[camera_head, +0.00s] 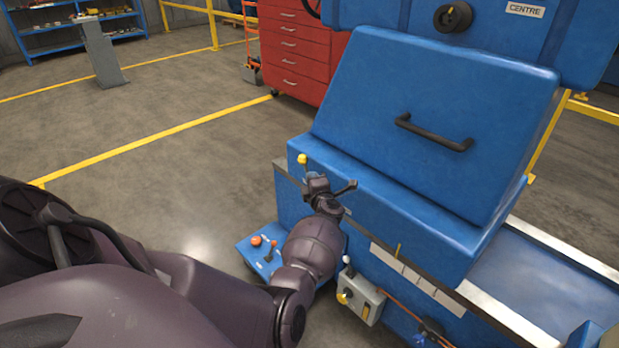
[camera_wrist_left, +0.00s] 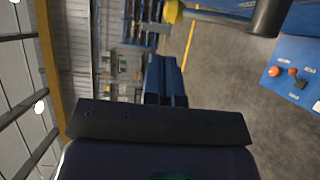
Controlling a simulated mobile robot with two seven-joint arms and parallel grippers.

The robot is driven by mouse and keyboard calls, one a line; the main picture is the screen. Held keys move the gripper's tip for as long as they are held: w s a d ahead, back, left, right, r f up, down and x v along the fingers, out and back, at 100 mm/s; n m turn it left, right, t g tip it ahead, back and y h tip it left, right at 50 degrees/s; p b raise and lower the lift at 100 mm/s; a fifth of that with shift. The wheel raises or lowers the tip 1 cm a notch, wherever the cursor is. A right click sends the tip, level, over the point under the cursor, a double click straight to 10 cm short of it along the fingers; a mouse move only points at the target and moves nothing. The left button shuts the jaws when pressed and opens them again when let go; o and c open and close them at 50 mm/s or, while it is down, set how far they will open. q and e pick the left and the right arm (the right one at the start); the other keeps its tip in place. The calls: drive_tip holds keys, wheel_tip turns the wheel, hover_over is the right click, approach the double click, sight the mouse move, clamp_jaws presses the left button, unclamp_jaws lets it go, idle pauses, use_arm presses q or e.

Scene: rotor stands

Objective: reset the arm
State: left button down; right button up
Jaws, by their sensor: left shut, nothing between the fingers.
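My left gripper (camera_head: 316,181) is shut and empty beside the blue machine (camera_head: 430,120), close to its lower front edge. A yellow knob (camera_head: 302,159) stands just above and left of the gripper, apart from it as far as I can tell. The yellow knob also shows at the top of the left wrist view (camera_wrist_left: 174,11). In that view the gripper's shut fingers (camera_wrist_left: 165,82) point away from the camera into free space. My right gripper is not in view.
A blue control panel (camera_head: 248,258) with a red button and small lever sits low beside my left forearm. A grey switch box (camera_head: 360,298) is on the machine front. A red drawer cabinet (camera_head: 297,50) stands behind. Open floor (camera_head: 180,170) lies to the left.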

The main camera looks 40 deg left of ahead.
use_arm(q)
drive_tip(key=w+d+r+m+t+h, duration=0.55)
drive_tip(key=r+m+t, duration=0.25)
drive_tip(key=r+m, duration=0.3)
drive_tip(key=s+d+m+t+h+p, duration=0.1)
drive_tip(key=s+d+m+h, duration=0.6)
drive_tip(key=m, duration=0.4)
drive_tip(key=s+d+f+m+g+p, duration=0.1)
drive_tip(key=s+d+f+m+g, duration=0.1)
drive_tip(key=s, duration=1)
drive_tip(key=s+d+f+m+g+h+p, duration=0.1)
drive_tip(key=s+d+f+m+g, duration=0.2)
drive_tip(key=s, duration=1)
drive_tip(key=s+d+f+m+g+h+p, duration=0.1)
drive_tip(key=s+d+f+m+g, duration=0.1)
drive_tip(key=s+d+f, duration=0.5)
drive_tip(key=s+f+m, duration=0.1)
drive_tip(key=s+f, duration=0.2)
drive_tip(key=s, duration=0.2)
drive_tip(key=shift+s+m+g, duration=0.3)
drive_tip(key=shift+s+m, duration=0.1)
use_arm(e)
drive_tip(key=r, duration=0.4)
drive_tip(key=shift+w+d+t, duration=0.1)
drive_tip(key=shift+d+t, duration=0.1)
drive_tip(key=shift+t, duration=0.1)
